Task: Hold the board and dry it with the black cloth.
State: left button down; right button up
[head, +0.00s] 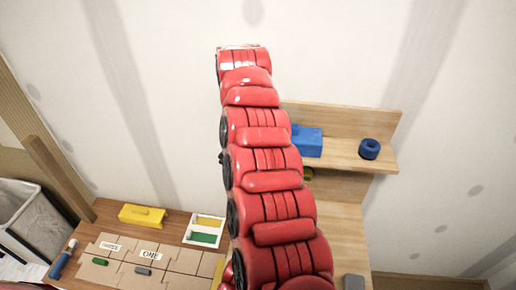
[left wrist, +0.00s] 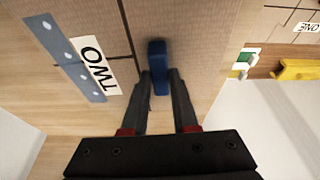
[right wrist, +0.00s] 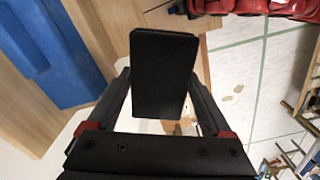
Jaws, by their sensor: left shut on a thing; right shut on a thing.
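The board (head: 175,258) lies on the wooden table at lower left in the head view, with brown panels and labels reading THREE and ONE. Its panel labelled TWO shows in the left wrist view (left wrist: 195,35). My left gripper (left wrist: 160,78) is shut on a small blue handle-like piece (left wrist: 157,55) at that panel. My right gripper (right wrist: 163,85) is shut on the black cloth (right wrist: 163,75), which looks like a flat dark rectangle. It is apart from the board. Both grippers are hidden in the head view, where a red arm of mine covers the middle.
A wooden shelf (head: 345,150) at right holds a blue block (head: 307,140) and a blue ring (head: 369,149). A bin (head: 25,220) stands at far left.

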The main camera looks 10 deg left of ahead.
jog(key=d+f+n, duration=0.1)
jog(key=d+f, duration=0.5)
jog(key=f, duration=0.4)
jog(key=d+f+n, duration=0.2)
jog(key=d+f, duration=0.3)
jog(key=f, duration=0.6)
jog(key=d+f+n, duration=0.2)
jog(key=d+f, duration=0.4)
jog(key=f, duration=0.4)
jog(key=shift+w+d+f, duration=0.2)
jog(key=shift+d+f, duration=0.05)
jog(key=shift+d, duration=0.05)
jog(key=shift+f, duration=3.2)
